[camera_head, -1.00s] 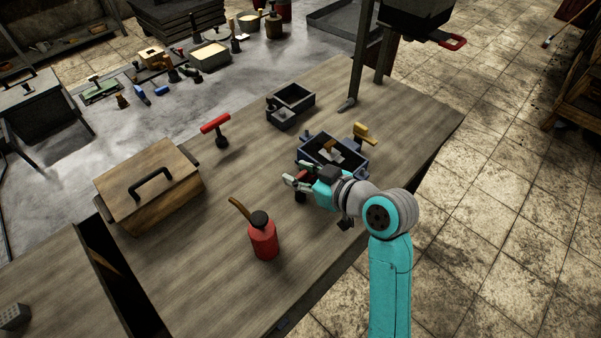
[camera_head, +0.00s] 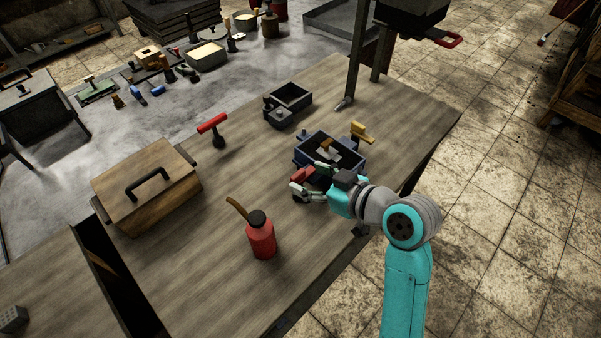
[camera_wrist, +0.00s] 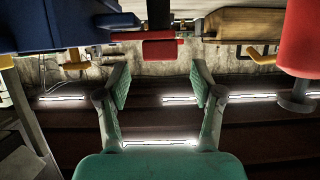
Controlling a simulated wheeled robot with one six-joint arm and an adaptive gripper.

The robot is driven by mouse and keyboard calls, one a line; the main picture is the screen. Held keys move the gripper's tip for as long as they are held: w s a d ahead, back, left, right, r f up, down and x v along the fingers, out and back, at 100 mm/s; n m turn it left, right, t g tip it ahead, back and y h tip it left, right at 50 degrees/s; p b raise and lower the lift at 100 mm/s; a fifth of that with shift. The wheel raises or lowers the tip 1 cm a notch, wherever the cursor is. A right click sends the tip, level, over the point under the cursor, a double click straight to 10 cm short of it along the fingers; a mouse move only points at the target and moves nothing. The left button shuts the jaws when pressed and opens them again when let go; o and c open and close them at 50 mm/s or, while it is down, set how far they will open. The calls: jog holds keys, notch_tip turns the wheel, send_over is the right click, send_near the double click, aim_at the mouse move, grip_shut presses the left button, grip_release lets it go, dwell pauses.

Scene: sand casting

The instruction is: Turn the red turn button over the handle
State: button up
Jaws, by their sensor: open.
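The red turn button is most likely the red block (camera_head: 304,173) beside my gripper's fingers in the head view. The wrist view shows a red block (camera_wrist: 160,48) on a thick dark stem (camera_wrist: 160,14), in line with the gap between the fingers. My gripper (camera_head: 309,180) is open at the near side of the blue flask, fingers pointing left. In the wrist view, my gripper (camera_wrist: 160,80) has both fingers spread with empty space between them. I cannot tell whether a finger touches the red block. Its handle is not clearly visible.
A blue flask (camera_head: 303,158) stands just behind my gripper. A red oil can (camera_head: 261,240), a wooden chest with a black handle (camera_head: 124,203) and a red T-bar (camera_head: 212,123) stand to the left. Clear wood (camera_head: 250,170) lies between them.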

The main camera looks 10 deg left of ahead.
jog(key=v, duration=0.7)
jog(key=shift+s+d, duration=0.25)
jog(key=shift+r, duration=0.1)
